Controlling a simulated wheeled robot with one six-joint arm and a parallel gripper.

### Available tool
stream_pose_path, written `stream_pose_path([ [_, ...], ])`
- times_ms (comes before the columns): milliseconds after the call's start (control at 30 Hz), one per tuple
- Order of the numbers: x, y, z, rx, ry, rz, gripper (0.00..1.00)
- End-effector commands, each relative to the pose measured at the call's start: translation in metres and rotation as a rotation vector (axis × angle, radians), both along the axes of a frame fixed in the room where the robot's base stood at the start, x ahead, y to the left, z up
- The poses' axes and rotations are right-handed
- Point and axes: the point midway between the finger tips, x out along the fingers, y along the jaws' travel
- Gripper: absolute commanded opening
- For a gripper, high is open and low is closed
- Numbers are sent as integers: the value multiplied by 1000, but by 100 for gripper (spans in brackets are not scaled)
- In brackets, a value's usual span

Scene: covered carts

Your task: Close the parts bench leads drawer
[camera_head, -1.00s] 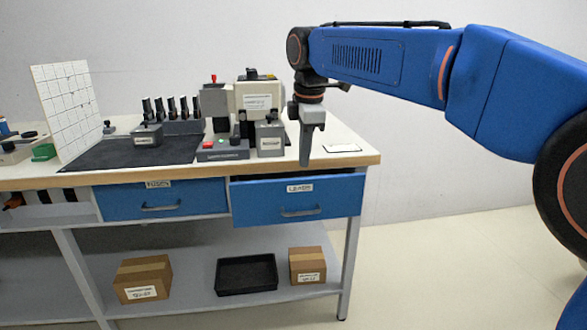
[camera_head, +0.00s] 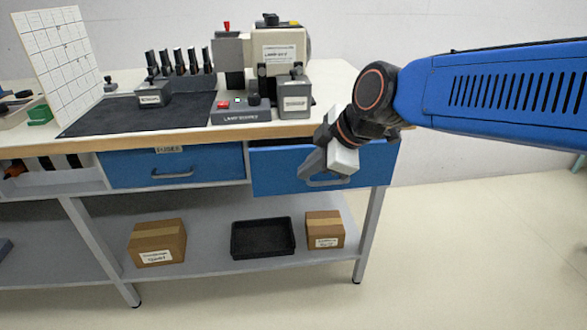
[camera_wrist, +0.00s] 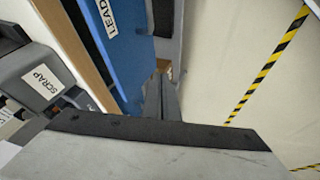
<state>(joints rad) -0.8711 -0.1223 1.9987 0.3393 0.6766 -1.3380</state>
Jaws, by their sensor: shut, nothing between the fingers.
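The blue leads drawer (camera_head: 275,172) is in the bench's right bay. Its front stands a little forward of the bench, with a dark gap behind its top edge in the wrist view, where its LEADS label (camera_wrist: 108,18) shows. My gripper (camera_head: 304,172) is shut and empty, angled down in front of the drawer front. It covers the label and part of the drawer handle (camera_head: 328,183) in the head view. In the wrist view my shut fingers (camera_wrist: 161,92) point along the blue front; I cannot tell whether they touch it.
The fuses drawer (camera_head: 135,170) to the left looks flush. The bench top (camera_head: 190,128) carries a dark mat, a press-like machine and grey labelled boxes near the front edge. Cartons and a black tray (camera_head: 262,253) sit on the lower shelf. Floor right of the bench is clear.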

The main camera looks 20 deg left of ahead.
Motion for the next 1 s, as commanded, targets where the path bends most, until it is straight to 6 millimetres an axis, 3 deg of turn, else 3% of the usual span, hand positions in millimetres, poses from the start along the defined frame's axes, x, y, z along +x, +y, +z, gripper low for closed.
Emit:
stream_pose_path([
  [567,19,53,-75,-4,2,2,0],
  [800,45,70,-76,-2,0,1,0],
  [1000,53,75,-75,-2,0,1,0],
])
